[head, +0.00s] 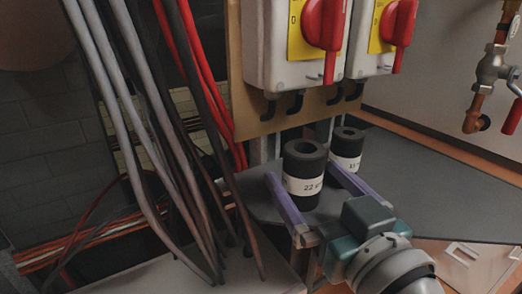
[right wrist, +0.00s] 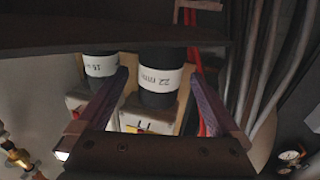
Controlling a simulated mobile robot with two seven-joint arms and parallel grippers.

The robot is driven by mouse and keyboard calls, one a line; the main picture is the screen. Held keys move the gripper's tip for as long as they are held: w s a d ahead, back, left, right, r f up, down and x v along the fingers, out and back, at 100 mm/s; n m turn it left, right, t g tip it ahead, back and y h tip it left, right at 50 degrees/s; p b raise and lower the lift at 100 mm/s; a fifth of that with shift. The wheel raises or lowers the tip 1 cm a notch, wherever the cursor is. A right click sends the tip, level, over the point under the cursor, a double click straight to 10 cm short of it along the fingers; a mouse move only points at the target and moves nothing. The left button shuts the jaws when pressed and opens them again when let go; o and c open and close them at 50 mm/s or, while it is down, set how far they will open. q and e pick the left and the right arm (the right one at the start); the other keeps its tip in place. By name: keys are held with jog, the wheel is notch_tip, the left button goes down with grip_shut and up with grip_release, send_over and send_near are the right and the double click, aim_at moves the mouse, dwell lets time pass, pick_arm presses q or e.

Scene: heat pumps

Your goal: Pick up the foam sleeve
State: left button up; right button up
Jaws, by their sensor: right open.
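A black hollow foam sleeve (head: 303,163) with a white label reading "22" stands upright on the grey shelf in the head view. A second black sleeve (head: 346,150), with a label that seems to read "15", stands behind it to the right. My right gripper (head: 301,173) is open, its purple fingers on either side of the 22 sleeve, with no clear grip on it. In the right wrist view the 22 sleeve (right wrist: 160,78) shows between the fingers; the 15 sleeve (right wrist: 100,66) is outside them, to the left. My left gripper is not in view.
Two white switch boxes with red handles (head: 323,25) hang on a board just behind the sleeves. Grey, black and red cables (head: 128,100) run down at the left. A copper pipe with a valve (head: 490,65) is at the right. The grey shelf (head: 430,180) is bare to the right.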

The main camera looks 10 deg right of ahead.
jog(key=shift+w+a, duration=0.1)
jog(key=shift+w, duration=0.95)
jog(key=c, duration=0.8)
jog(key=shift+c, duration=0.3)
